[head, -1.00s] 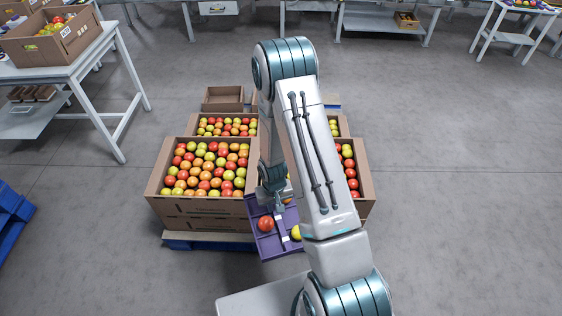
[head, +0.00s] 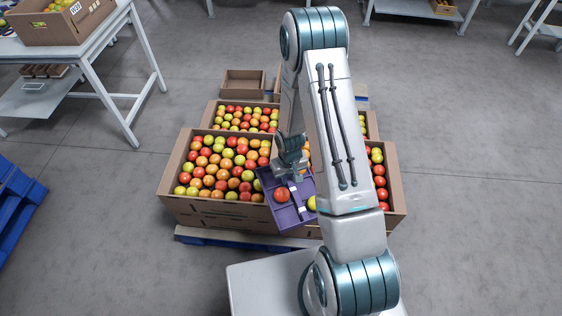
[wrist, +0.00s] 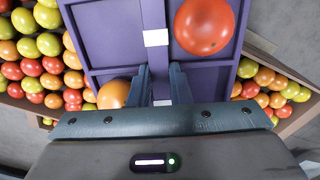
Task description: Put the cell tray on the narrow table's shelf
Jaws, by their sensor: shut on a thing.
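The purple cell tray (head: 291,219) hangs over the front edge of the tomato crates in the head view, partly hidden by my arm. It holds a red tomato (head: 282,195) and a yellow one (head: 311,203). My gripper (head: 291,178) is above the tray. In the wrist view, my gripper (wrist: 160,88) is shut on the tray's middle divider, and the tray (wrist: 108,38) shows a red tomato (wrist: 204,25) and an orange one (wrist: 114,94). A white table (head: 112,42) with a lower shelf (head: 35,100) stands at the left; I cannot tell if it is the narrow one.
Cardboard crates (head: 225,214) full of tomatoes stand on a blue pallet below the tray. A cardboard box (head: 62,28) is on the left table, and small brown boxes are on its shelf. Another blue pallet (head: 20,215) lies at the left. Grey floor is open at right.

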